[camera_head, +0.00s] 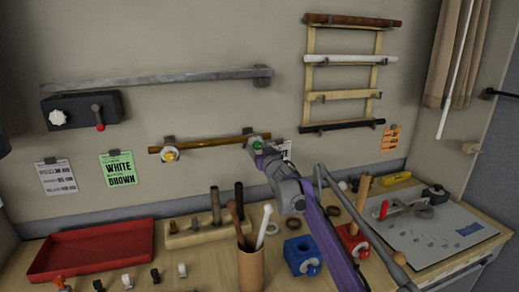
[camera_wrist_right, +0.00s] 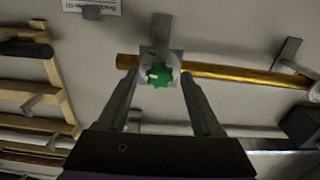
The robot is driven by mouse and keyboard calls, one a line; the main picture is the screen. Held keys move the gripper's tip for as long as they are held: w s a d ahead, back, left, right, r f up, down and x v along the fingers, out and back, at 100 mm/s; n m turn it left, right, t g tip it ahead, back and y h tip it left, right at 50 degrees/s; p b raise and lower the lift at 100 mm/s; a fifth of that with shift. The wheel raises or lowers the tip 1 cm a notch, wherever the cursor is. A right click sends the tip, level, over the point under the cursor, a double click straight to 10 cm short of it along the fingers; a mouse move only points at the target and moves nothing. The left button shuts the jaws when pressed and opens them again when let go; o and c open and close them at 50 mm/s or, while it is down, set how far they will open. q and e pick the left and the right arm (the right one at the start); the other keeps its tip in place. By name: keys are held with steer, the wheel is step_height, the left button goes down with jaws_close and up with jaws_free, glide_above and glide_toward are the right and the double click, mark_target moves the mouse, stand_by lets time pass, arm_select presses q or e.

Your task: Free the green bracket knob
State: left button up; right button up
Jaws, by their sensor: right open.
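The green bracket knob (camera_head: 257,144) sits at the right end of a brass rod (camera_head: 208,144) on the wall. In the right wrist view the green knob (camera_wrist_right: 160,78) is star-shaped, in front of a grey bracket plate. My right gripper (camera_head: 264,153) is raised to it. Its two fingers (camera_wrist_right: 158,88) stand apart on either side of the knob; I cannot tell whether they touch it. A yellow knob (camera_head: 170,154) is on the bracket at the rod's left end. My left gripper is out of view.
A wooden rack of rods (camera_head: 310,75) hangs to the right, and a long grey rail (camera_head: 160,80) above. Below on the table are a red tray (camera_head: 140,232), a cup of sticks (camera_head: 250,271), a blue block (camera_head: 301,255) and a red block (camera_head: 351,243).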

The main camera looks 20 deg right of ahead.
steer(key=shift+c, duration=0.2)
jaws_close()
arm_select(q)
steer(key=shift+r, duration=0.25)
arm_select(e)
steer(key=shift+n, duration=0.4)
steer(key=n+p, duration=0.2)
steer(key=n, duration=0.1)
steer(key=shift+r+n, duration=0.15)
steer(key=shift+n, duration=0.25)
steer(key=n+p, duration=0.1)
steer(key=n, duration=0.3)
steer(key=shift+n+p, duration=0.3)
steer(key=shift+p, duration=0.05)
steer(key=n+p, duration=0.1)
steer(key=n, duration=0.3)
steer(key=shift+p, duration=0.3)
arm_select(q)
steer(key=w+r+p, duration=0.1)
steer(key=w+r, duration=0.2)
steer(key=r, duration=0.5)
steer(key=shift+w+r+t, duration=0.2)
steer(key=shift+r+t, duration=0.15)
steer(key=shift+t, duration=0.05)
arm_select(e)
steer(key=n, duration=0.5)
